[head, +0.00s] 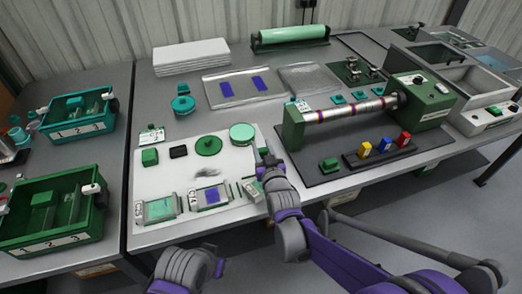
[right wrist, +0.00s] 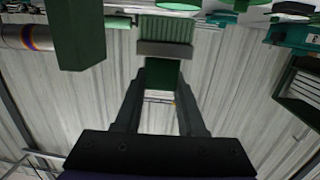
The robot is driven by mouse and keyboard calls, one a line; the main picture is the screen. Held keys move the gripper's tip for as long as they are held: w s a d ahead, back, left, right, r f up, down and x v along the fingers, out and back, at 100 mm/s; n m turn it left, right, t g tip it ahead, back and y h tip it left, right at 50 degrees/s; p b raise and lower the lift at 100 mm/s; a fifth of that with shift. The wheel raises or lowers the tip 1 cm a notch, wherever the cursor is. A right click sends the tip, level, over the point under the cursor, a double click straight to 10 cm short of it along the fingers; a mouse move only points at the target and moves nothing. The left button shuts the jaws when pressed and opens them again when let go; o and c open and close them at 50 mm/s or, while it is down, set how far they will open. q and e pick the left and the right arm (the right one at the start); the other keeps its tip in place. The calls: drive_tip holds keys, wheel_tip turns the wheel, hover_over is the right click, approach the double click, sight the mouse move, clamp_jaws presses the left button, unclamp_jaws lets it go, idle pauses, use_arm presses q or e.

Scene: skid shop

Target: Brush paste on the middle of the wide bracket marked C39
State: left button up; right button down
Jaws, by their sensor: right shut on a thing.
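My right gripper (head: 266,160) is above the right edge of the white mat (head: 170,178). In the right wrist view it is shut on a brush (right wrist: 165,50) with a green handle, grey band and green bristle block. Along the mat's front edge lie a green-faced bracket plate (head: 160,208), a plate with a purple patch (head: 211,196) and a narrower pale piece (head: 252,189), partly behind my right arm. Their small labels are too blurred to read, so I cannot tell which is C39. My left arm shows at the bottom; its fingers are not visible.
Green round containers (head: 208,145), (head: 242,133) and a green block (head: 150,157) stand on the mat. A roller machine (head: 345,108) is right of it. Green bins (head: 52,208), (head: 78,113) stand left.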

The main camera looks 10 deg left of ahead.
drive_tip(key=shift+r+p, duration=0.45)
drive_tip(key=shift+r, duration=0.55)
